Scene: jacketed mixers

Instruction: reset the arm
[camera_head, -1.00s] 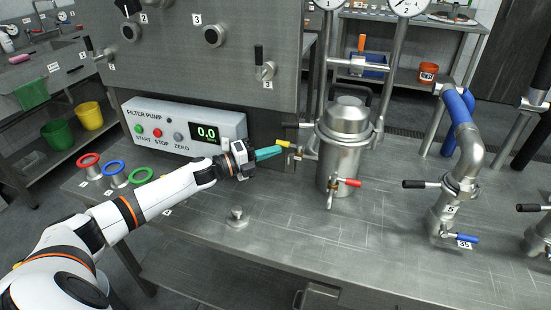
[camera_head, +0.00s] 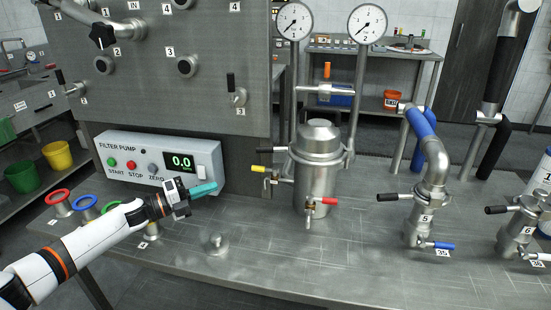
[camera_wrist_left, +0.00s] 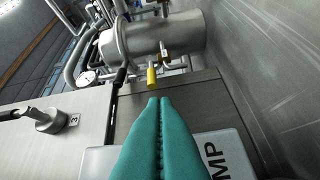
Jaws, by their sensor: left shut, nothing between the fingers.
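My left arm reaches in from the left in the head view. Its gripper (camera_head: 203,189), with teal fingers, is shut and empty in front of the filter pump box. The shut fingers also show in the left wrist view (camera_wrist_left: 160,135), pointing toward a yellow-handled valve (camera_wrist_left: 152,76). In the head view that yellow handle (camera_head: 259,169) is on the left of the steel filter vessel (camera_head: 316,180), apart from my fingertips. My right gripper is not in view.
The filter pump box (camera_head: 140,160) reads 0.0. Red, blue and green ringed ports (camera_head: 85,204) stand near my left forearm. A small steel fitting (camera_head: 215,243) is on the bench. A pipe with valve 5 (camera_head: 425,200) stands to the right. The front middle of the bench (camera_head: 320,260) is clear.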

